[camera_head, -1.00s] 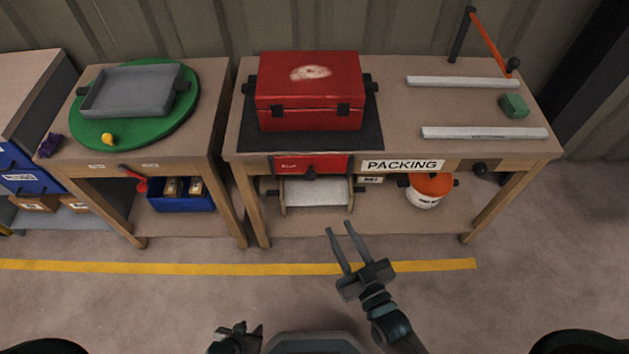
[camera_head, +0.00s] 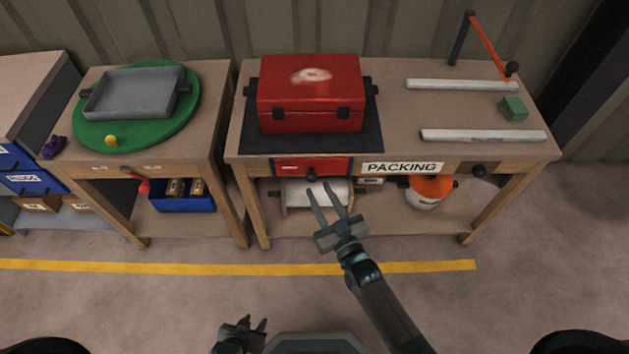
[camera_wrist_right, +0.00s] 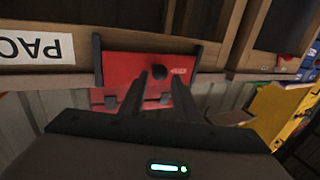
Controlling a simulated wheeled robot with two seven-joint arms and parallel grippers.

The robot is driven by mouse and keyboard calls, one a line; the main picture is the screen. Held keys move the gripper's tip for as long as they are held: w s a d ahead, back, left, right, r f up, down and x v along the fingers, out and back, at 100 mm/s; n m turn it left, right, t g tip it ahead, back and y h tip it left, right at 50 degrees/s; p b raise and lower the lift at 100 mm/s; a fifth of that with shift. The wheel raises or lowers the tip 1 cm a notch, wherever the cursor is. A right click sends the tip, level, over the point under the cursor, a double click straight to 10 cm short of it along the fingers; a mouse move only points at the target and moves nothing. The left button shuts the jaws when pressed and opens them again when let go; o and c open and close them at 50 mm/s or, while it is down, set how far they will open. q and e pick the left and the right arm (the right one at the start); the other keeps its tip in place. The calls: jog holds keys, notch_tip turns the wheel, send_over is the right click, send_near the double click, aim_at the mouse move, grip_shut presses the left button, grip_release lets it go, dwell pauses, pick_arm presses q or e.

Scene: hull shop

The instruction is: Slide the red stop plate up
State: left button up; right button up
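The red stop plate (camera_head: 291,166) is a flat red panel with a small label and a black knob (camera_head: 311,176). It sits under the front edge of the packing bench, below the red case. In the right wrist view the plate (camera_wrist_right: 124,74) stands between two dark side rails, and its knob (camera_wrist_right: 160,73) appears between my fingertips. My right gripper (camera_head: 320,187) is open and empty, just in front of and below the plate; contact with the knob cannot be told. Its fingers also show in the wrist view (camera_wrist_right: 157,78). My left gripper (camera_head: 255,323) is low in the picture, open and empty.
The red case (camera_head: 310,97) stands on a dark mat on the packing bench (camera_head: 395,120). A pale roller (camera_head: 330,192) is below the plate, with an orange-lidded bucket (camera_head: 425,197) to its right. A green turntable (camera_head: 185,112) is on the left bench.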

aim_at(314, 181)
jog(key=x, duration=0.3)
jog(key=shift+w+a, duration=0.15)
jog(key=shift+w, duration=0.1)
jog(key=shift+w+a, duration=0.15)
jog(key=shift+w, duration=0.25)
pick_arm(q)
jog(key=shift+s+d, duration=0.1)
jog(key=shift+s, duration=0.2)
pick_arm(e)
jog(key=shift+c, duration=0.5)
